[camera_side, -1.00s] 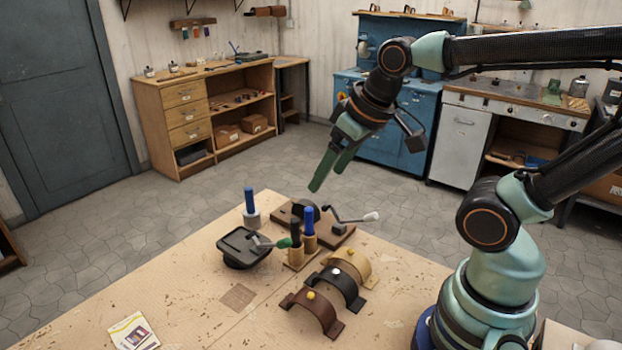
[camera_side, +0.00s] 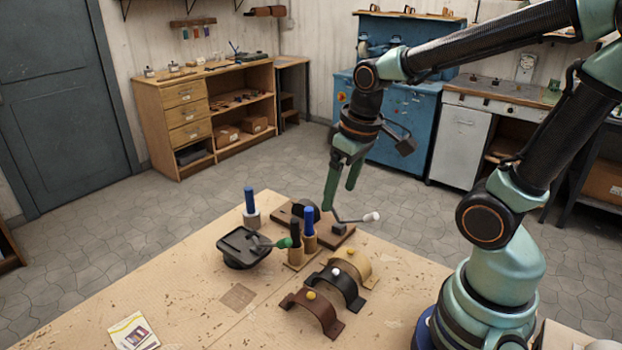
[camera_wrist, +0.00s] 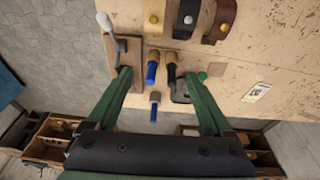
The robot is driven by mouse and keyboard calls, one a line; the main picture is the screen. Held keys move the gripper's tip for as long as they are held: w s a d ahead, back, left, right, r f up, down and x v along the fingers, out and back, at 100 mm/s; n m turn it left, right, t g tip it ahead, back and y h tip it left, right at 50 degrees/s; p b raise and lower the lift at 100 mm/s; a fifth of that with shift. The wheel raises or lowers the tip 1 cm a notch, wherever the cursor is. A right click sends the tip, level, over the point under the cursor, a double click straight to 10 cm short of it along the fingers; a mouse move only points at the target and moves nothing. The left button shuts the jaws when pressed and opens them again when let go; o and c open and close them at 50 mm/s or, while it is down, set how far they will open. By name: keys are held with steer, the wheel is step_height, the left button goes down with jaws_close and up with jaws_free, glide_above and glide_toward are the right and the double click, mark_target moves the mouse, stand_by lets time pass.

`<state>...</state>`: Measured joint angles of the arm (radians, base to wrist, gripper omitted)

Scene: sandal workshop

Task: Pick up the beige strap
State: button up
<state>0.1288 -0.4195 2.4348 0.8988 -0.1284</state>
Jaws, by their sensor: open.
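The beige strap also shows at the top edge of the wrist view (camera_wrist: 153,16), partly cut off. My gripper (camera_side: 341,195) is open and empty. It points down, above and behind the strap, near the far side of the table. Its two green fingers (camera_wrist: 166,98) are spread wide in the wrist view.
A wooden block with a crank handle (camera_side: 345,230) stands behind the straps. Blue- and black-handled tools (camera_side: 308,232) stand upright beside a dark tray-like stand (camera_side: 240,250). The table front (camera_side: 225,325) is mostly clear, with a card (camera_side: 133,331).

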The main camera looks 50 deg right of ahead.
mark_target(349, 249)
steer(key=d+f+g, duration=0.1)
steer(key=f, duration=0.3)
steer(key=s+d+f, duration=0.1)
steer(key=f, duration=0.3)
steer(key=d+f+g, duration=0.1)
steer(key=f, duration=0.3)
steer(key=shift+s+f+g, duration=0.15)
steer(key=shift+s+g, duration=0.05)
steer(key=shift+g, duration=0.1)
steer(key=shift+a+f, duration=0.2)
steer(key=shift+f, duration=0.8)
steer(key=shift+a+f, duration=0.2)
steer(key=shift+f, duration=1.4)
jaws_close()
steer(key=shift+r, duration=0.1)
